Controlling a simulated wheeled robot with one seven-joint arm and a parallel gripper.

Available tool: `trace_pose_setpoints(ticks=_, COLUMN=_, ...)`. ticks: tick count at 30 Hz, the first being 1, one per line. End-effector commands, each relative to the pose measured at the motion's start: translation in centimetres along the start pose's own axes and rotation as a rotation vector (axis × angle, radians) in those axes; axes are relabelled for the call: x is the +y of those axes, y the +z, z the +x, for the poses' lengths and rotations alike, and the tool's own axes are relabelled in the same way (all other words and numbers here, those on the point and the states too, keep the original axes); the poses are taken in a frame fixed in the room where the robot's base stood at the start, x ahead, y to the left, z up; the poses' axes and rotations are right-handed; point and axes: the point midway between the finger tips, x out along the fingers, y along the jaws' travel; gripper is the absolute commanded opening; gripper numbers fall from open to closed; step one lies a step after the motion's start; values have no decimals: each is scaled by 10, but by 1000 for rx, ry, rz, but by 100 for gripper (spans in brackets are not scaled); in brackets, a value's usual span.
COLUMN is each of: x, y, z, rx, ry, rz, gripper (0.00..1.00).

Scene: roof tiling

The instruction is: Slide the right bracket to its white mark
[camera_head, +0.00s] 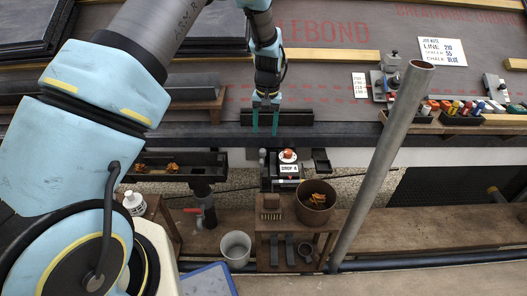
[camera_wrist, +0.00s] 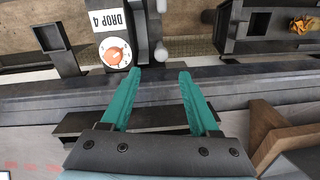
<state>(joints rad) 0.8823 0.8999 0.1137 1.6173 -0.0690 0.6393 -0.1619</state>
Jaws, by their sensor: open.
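My gripper (camera_head: 265,131) hangs over the dark roof edge, its two teal fingers pointing down. In the wrist view my gripper (camera_wrist: 158,75) is open, with clear space between the fingertips. A dark bar (camera_head: 300,116) lies along the roof edge beside the fingers; it also shows behind them in the wrist view (camera_wrist: 155,120). No part is plainly marked as the right bracket, and I cannot tell which piece it is. A small dark open tray (camera_head: 321,160) and a dark trough end (camera_wrist: 262,22) sit below the edge. I cannot make out the white mark.
A DROP sign (camera_head: 289,168) and red-and-white dial (camera_head: 288,155) stand below the edge. A slanted grey pipe (camera_head: 385,160) rises at right. A grey jig (camera_head: 388,86) and colourful chalk bottles (camera_head: 460,107) sit on the roof. A rusty bucket (camera_head: 316,205) stands lower.

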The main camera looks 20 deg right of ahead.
Motion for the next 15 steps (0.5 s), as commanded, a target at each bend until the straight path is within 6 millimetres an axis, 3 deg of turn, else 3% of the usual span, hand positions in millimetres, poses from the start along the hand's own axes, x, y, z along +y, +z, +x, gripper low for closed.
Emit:
trace_pose_setpoints(ticks=9, x=-1, y=1, z=61, rx=-2, ry=0, rz=0, gripper=62)
trace_pose_setpoints(ticks=15, x=-1, y=1, z=83, rx=-1, ry=1, rz=-1, gripper=62)
